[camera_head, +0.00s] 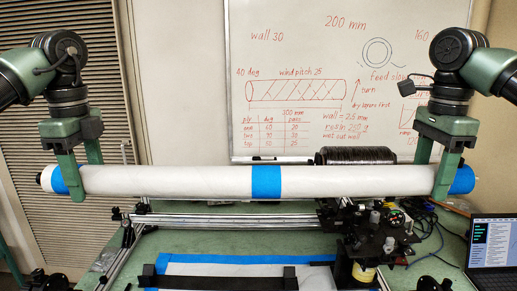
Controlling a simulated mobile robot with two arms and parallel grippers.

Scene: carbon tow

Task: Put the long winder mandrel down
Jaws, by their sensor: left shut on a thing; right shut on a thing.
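The long winder mandrel (180,181) is a white tube with a blue band in the middle and blue ends. It is held level in the air, above the green bench. My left gripper (77,195) is shut on it near its left end. My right gripper (440,192) is shut on it near its right end. The mandrel hides part of the bench and the winder behind it.
A winder frame with metal rails (220,219) stands on the green bench (200,245). A dark mechanism (375,235) is at right, a laptop (492,247) at far right. A black bar (220,281) lies on a blue-edged white sheet in front. A black spool (357,156) is behind.

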